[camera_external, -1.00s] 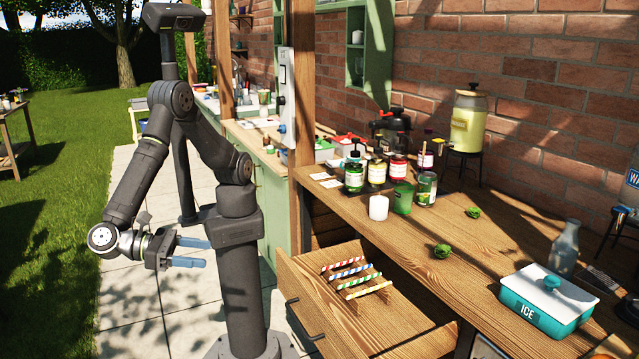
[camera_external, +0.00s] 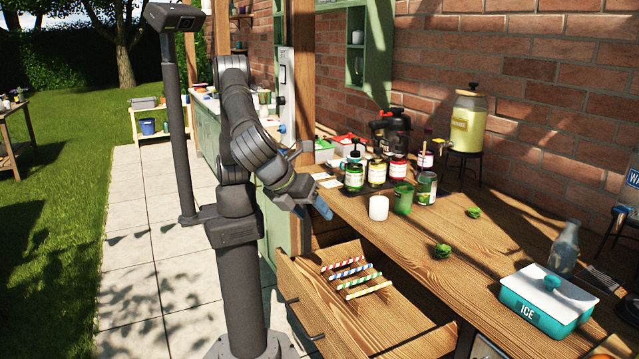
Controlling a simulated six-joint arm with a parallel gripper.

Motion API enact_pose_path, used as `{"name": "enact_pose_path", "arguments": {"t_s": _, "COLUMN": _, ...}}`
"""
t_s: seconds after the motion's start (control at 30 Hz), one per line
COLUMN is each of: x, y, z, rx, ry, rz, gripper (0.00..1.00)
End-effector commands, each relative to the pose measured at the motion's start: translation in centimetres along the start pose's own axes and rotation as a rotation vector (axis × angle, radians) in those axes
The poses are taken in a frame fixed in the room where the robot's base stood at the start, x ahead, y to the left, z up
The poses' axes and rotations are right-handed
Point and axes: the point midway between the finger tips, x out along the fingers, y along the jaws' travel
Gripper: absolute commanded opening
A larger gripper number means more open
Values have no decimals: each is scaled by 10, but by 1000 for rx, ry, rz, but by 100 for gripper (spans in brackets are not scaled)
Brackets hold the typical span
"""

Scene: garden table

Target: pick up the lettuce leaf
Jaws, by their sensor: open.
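Two small green leafy pieces lie on the wooden table. One lettuce-like leaf (camera_external: 441,251) is near the table's front edge, right of the white candle. The other green leaf (camera_external: 473,213) lies farther back and to the right. I cannot tell from this view which is the lettuce leaf. Part of the gripper is hidden by my arm.
The white candle (camera_external: 378,207), a green glass (camera_external: 403,198) and several jars (camera_external: 376,173) stand between my gripper and the leaves. An open drawer (camera_external: 400,325) with striped straws juts out in front. A teal ice box (camera_external: 548,302) and a glass bottle (camera_external: 564,248) stand at right.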

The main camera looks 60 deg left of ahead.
Motion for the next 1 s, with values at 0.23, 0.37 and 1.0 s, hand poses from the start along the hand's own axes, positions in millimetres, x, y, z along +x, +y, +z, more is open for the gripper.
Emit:
{"name": "enact_pose_path", "arguments": {"t_s": 0.23, "x": 64, "y": -62, "z": 64, "rx": -406, "ry": 228, "rz": 169, "gripper": 60}}
{"name": "enact_pose_path", "arguments": {"t_s": 0.37, "x": 92, "y": -93, "z": 104, "rx": -635, "ry": 343, "rz": 239, "gripper": 60}}
{"name": "enact_pose_path", "arguments": {"t_s": 1.0, "x": 193, "y": -156, "z": 230, "rx": -1316, "ry": 665, "rz": 371, "gripper": 60}}
